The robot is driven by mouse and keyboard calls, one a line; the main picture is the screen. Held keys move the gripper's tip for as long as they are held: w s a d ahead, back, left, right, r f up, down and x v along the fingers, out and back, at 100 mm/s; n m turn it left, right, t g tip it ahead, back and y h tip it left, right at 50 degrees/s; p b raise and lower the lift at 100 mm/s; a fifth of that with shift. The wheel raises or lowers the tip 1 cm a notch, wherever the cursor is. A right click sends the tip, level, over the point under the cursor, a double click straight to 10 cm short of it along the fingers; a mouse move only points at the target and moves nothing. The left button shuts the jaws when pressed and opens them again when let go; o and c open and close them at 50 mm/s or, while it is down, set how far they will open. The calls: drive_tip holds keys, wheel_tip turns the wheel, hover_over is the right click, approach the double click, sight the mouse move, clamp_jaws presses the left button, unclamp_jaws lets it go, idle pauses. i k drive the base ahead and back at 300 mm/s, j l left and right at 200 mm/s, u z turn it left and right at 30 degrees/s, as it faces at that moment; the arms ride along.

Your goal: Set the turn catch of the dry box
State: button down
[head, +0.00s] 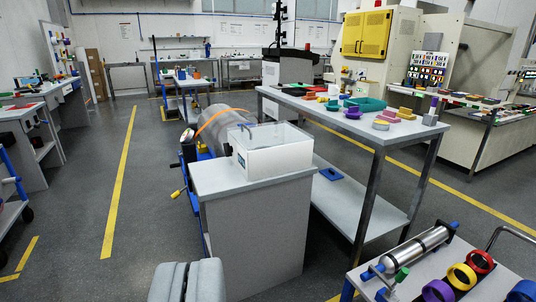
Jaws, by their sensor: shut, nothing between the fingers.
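The dry box (280,160) is a white box with a clear lid. It stands on top of a grey cabinet (255,230) near the middle of the head view. A dark handle-like piece shows at the lid's back left, and a small dark greenish patch sits on the box's left side. I cannot tell which part is the turn catch. My gripper (187,268) shows as two grey fingers at the bottom edge, shut and empty. It is in front of the cabinet, to the lower left of the box and apart from it.
A long workbench (376,139) with coloured parts stands behind and right of the cabinet. A large grey cylinder (219,130) with an orange strap lies behind the box. A table with a metal cylinder (412,250) and coloured rings is at lower right. Floor (150,215) at left is clear.

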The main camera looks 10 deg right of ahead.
sight(229, 149)
drive_tip(key=i+j, duration=0.6)
drive_tip(key=i+j+z, duration=0.1)
drive_tip(key=i+j, duration=0.5)
drive_tip(key=i+j+z, duration=0.1)
drive_tip(key=i+j, duration=0.45)
drive_tip(key=j, duration=0.15)
drive_tip(key=i+j, duration=0.55)
drive_tip(key=j, duration=0.15)
